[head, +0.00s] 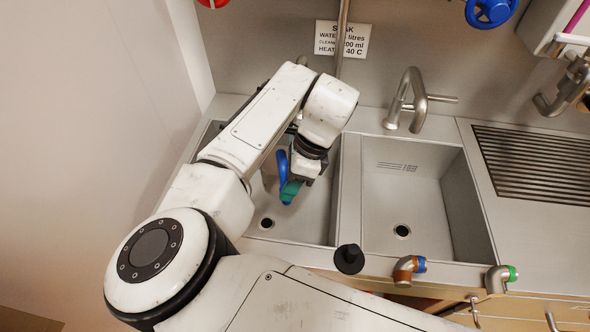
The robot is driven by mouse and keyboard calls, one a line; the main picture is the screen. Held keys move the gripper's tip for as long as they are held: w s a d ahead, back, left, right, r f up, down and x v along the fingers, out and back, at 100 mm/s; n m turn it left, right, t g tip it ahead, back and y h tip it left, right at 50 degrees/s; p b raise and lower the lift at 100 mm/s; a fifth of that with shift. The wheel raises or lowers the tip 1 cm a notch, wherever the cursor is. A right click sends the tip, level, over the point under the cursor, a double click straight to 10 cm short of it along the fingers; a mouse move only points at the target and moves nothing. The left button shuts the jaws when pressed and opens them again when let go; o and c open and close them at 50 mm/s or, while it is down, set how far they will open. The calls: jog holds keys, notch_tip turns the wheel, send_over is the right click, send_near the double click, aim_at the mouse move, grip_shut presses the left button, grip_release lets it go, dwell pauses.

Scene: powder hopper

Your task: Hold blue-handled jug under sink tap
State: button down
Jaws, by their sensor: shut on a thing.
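My gripper (296,182) is over the left sink basin (310,215), shut on the blue handle of the jug (282,168). A teal-green piece shows at the fingertips, against the lower end of the handle. The jug's body is mostly hidden behind my arm, so I cannot tell its tilt or whether it holds anything. The sink tap (410,98) is a curved metal spout with a side lever, behind the right basin (415,195). The jug is to the left of the tap and nearer to me, not under its spout. I see no water running.
A ribbed drainer (535,165) lies right of the basins. A sign (343,38) and vertical pipe (342,55) are on the back wall. Blue (490,10) and red (213,2) handwheels are above. Pipe ends with orange-blue (408,268) and green (502,278) fittings stand at the front edge.

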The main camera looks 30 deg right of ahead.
jog(key=w+a, duration=0.5)
jog(key=a, duration=0.2)
dwell(0.6)
jog(key=shift+w+r, duration=0.1)
notch_tip(320, 180, up, 12)
jog(key=p, duration=1)
dwell(0.5)
